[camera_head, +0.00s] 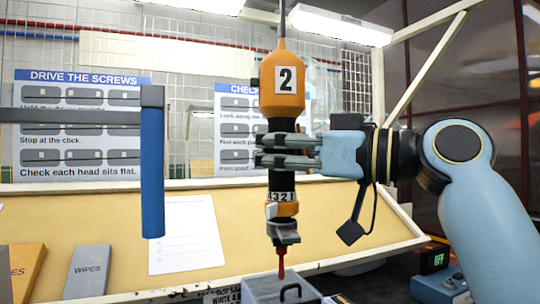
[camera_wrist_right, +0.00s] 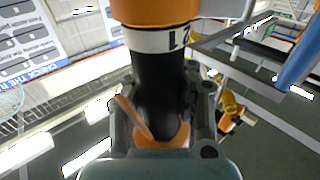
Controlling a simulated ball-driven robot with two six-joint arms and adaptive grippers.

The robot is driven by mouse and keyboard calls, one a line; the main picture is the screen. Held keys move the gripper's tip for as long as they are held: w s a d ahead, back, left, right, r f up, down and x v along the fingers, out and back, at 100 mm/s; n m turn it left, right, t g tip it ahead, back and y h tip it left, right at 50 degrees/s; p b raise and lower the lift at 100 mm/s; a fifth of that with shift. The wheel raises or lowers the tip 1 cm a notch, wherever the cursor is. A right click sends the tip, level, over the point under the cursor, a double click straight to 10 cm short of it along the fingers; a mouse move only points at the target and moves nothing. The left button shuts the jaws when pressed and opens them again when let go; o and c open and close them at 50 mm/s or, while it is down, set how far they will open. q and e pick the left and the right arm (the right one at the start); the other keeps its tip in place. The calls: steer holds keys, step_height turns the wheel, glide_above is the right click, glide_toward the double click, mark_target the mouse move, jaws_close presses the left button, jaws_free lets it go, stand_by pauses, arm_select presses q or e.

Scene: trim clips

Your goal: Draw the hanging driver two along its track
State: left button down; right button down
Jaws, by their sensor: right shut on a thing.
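The hanging driver two (camera_head: 283,90) is orange and black with a white label reading 2. It hangs upright from a cable at the top, its red tip pointing down. My right gripper (camera_head: 275,150) comes in from the right and is shut around the black grip of the driver. In the right wrist view the driver's black grip (camera_wrist_right: 160,85) stands between the fingers of the gripper (camera_wrist_right: 160,120). The track above is not clearly in view. My left gripper is not in view.
A grey box with a handle (camera_head: 280,290) stands just below the driver's tip. A blue post with a grey bar (camera_head: 152,170) is at the left. A tan board with a white sheet (camera_head: 186,235) lies behind. A grey WIPES box (camera_head: 88,271) is at lower left, and a blue unit with a green OFF display (camera_head: 436,261) is at lower right.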

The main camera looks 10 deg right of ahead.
stand_by(0.3)
steer(key=c, duration=1.1)
jaws_free()
steer(key=shift+f, duration=0.1)
